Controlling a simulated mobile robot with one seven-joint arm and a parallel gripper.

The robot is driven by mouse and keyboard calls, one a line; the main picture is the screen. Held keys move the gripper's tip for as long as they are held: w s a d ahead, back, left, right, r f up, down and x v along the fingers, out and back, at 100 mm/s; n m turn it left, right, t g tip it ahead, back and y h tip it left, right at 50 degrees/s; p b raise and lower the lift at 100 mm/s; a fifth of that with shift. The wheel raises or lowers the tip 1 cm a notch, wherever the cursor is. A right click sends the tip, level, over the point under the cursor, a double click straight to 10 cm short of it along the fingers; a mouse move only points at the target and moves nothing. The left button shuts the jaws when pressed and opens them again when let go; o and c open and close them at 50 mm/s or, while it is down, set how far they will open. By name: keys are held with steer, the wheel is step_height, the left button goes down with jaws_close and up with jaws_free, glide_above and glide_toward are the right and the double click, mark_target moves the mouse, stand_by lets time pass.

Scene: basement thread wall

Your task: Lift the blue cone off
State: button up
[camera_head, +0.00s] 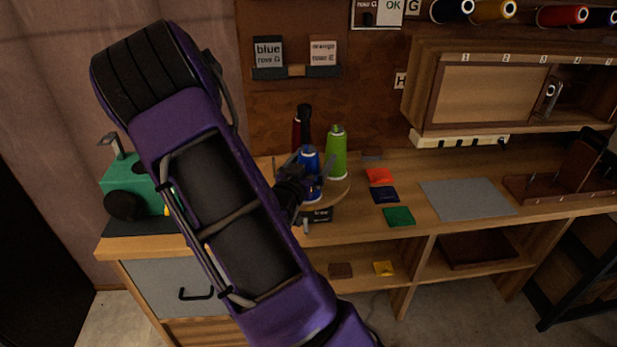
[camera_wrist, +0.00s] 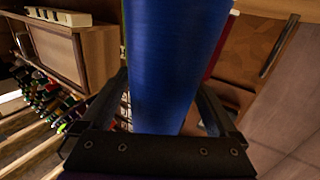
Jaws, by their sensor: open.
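The blue cone (camera_head: 309,160) stands on a round wooden stand (camera_head: 335,192) on the bench, with a green cone (camera_head: 336,155) beside it and red and black cones (camera_head: 301,128) behind. My gripper (camera_head: 311,187) is at the blue cone, low on its side in the head view. In the wrist view the blue cone (camera_wrist: 172,60) fills the middle, between the two fingers of my gripper (camera_wrist: 168,105). The jaws are open around it. I cannot tell whether either finger touches it. My arm hides part of the stand's left side.
A green machine (camera_head: 130,185) stands at the bench's left end. Coloured squares (camera_head: 399,216) and a grey mat (camera_head: 466,199) lie to the right. A numbered wooden cabinet (camera_head: 490,92) and a white power strip (camera_head: 460,141) are on the wall. Spools (camera_head: 495,12) hang at the upper right.

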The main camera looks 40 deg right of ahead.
jaws_close()
stand_by(0.4)
steer(key=shift+r, duration=0.1)
